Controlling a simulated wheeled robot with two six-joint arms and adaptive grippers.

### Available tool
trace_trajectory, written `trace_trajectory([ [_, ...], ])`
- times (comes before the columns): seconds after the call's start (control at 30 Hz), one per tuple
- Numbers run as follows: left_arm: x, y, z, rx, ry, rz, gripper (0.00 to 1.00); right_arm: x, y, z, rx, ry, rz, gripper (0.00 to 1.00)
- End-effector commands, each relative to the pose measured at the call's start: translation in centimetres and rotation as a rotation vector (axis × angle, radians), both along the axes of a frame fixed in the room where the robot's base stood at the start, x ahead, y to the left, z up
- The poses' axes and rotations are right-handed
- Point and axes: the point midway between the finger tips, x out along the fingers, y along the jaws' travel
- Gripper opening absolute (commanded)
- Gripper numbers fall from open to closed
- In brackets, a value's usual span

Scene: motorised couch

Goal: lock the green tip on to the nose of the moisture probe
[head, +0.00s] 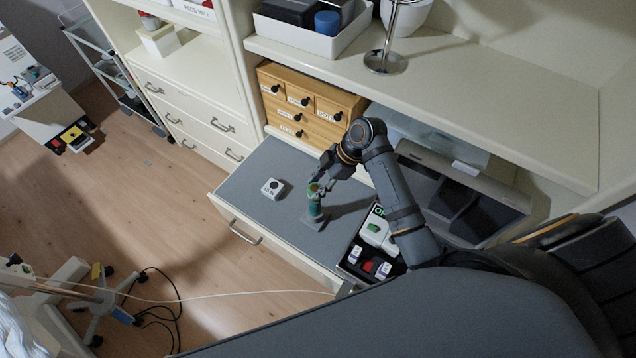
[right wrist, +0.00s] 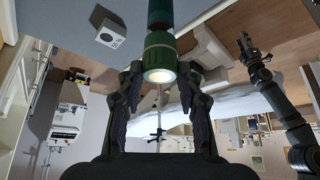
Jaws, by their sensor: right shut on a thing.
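The moisture probe (head: 314,207) stands upright on a small grey base (head: 313,222) on the grey top of the pulled-out drawer. In the right wrist view the bright green tip (right wrist: 158,52), with a pale lit end face, sits between the fingers (right wrist: 158,88), in line with a darker green shaft (right wrist: 160,12). I cannot tell how the two are joined. My left gripper (right wrist: 248,46) shows small in the right wrist view; its jaw state is unclear.
A black tray (head: 345,264) with small white, red and green items lies to the right. A wooden drawer box (head: 310,105) stands behind. My right arm crosses above the tray.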

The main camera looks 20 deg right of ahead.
Motion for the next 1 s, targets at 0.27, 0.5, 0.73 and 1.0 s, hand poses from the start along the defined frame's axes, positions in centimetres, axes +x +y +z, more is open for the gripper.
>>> trace_trajectory([
  [0.27,0.0,0.0,-0.3,0.0,0.0,0.0,0.4,0.0,0.0,-0.7,0.0,0.0,0.0,0.14],
  [0.5,0.0,0.0,-0.6,0.0,0.0,0.0,0.4,0.0,0.0,-1.2,0.0,0.0,-0.001,0.14],
  [0.73,0.0,0.0,-0.8,0.0,0.0,0.0,0.4,0.0,0.0,-1.7,0.0,0.0,-0.001,0.34],
  [1.0,0.0,0.0,-0.7,0.0,0.0,0.0,0.4,0.0,0.0,-1.6,0.0,-0.001,0.0,0.03],
])
